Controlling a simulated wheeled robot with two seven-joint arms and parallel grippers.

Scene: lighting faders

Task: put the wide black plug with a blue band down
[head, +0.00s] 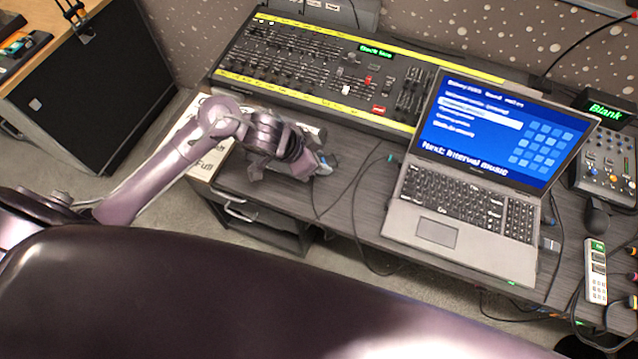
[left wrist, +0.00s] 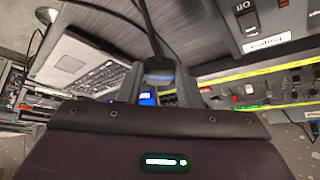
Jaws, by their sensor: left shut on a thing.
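My left gripper (head: 318,165) reaches over the front part of the desk, left of the laptop. In the left wrist view its two fingers (left wrist: 160,82) are closed on the wide black plug with a blue band (left wrist: 158,68). The plug sits between the fingertips, and a dark cable runs away from it. In the head view only a small bluish part of the plug shows at the fingertips. I cannot tell whether the plug touches the desk. My right gripper is not in view.
The lighting desk (head: 300,95) with faders stands behind the gripper. The open laptop (head: 436,230) is to the right. Loose cables (head: 352,205) cross the desk between gripper and laptop.

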